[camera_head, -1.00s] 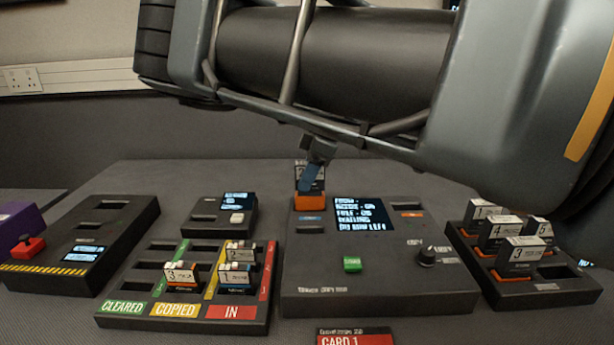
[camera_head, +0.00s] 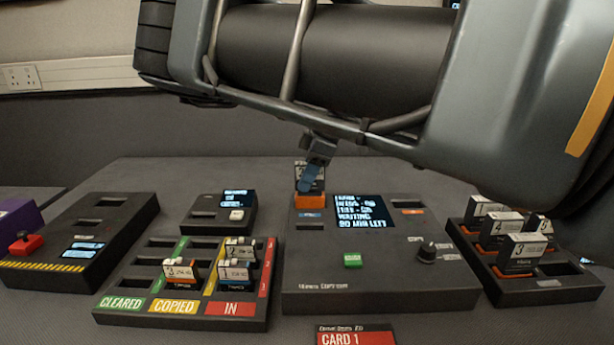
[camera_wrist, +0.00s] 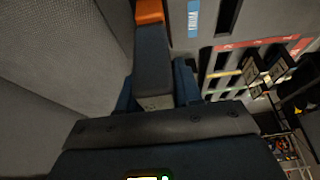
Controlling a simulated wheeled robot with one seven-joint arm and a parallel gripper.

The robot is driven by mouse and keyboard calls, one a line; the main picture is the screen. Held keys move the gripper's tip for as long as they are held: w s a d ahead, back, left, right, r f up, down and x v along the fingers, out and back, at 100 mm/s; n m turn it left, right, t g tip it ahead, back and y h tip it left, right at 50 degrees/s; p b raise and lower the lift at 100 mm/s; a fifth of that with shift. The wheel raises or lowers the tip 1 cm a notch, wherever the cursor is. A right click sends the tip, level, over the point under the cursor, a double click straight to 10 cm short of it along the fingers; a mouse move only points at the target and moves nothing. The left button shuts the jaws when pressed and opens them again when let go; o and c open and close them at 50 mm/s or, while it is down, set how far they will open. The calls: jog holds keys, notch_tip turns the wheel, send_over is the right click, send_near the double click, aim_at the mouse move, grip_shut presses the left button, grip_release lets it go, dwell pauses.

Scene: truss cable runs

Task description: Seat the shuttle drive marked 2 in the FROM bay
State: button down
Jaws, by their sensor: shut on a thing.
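The shuttle drive (camera_head: 309,201) in my gripper has an orange lower part and a pale label. Its number is mostly covered and I cannot read it surely. It is upright at the back left of the large dark console (camera_head: 380,298), above a blue tag. I cannot tell whether it sits fully down in the bay there or just over it. My gripper (camera_head: 314,178) is shut on its upper part.
The console has a lit screen (camera_head: 363,213), a green button (camera_head: 352,260) and a knob (camera_head: 427,252). A CLEARED/COPIED/IN rack (camera_head: 190,322) with several drives stands left. Another rack (camera_head: 545,292) with several drives stands right. A red CARD 1 (camera_head: 355,337) lies in front.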

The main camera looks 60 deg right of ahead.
aim_at(303, 163)
jog(key=shift+f+b, duration=1.05)
jog(key=shift+f, duration=0.15)
dwell(0.9)
jog(key=shift+c, duration=1.8)
grip_release()
jog(key=shift+r+p, duration=2)
jog(key=shift+r, duration=1.8)
